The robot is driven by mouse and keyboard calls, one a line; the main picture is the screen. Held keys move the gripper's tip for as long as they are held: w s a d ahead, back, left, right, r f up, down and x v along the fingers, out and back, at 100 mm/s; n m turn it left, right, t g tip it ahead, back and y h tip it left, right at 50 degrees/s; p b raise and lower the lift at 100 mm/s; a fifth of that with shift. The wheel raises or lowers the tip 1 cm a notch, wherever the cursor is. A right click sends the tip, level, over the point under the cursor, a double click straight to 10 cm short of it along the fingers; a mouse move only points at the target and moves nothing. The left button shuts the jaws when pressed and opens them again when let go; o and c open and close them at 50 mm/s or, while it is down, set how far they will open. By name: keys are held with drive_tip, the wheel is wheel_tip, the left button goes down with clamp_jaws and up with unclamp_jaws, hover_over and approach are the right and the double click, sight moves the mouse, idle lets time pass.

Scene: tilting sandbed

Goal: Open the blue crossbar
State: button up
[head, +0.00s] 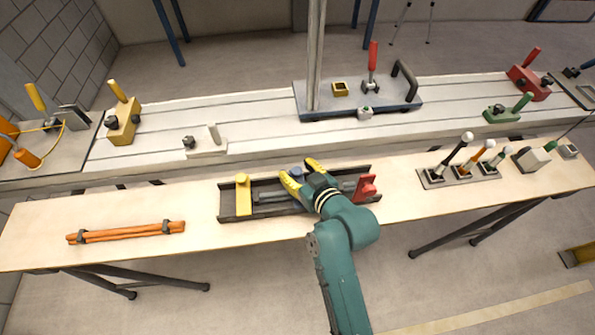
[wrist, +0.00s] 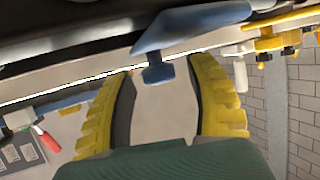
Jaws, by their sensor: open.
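The blue crossbar (wrist: 190,26) lies across the top middle of the wrist view, with a short stub (wrist: 157,73) hanging between my fingertips. In the head view only a small blue part (head: 297,172) shows at my fingers, in the dark tray (head: 225,203); the rest is hidden. My gripper (head: 302,175) is over the middle of the tray with its yellow fingers apart. The fingers also show in the wrist view (wrist: 158,82), one on each side of the stub with gaps; I cannot tell whether either touches it.
A yellow crossbar (head: 243,195) is left of my gripper and a red one (head: 366,188) is close on the right. Orange rods (head: 125,232) lie far left on the bench. Upright levers (head: 458,150) stand to the right. The slotted bed (head: 250,125) with clamps is behind.

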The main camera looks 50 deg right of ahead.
clamp_jaws()
idle(0.3)
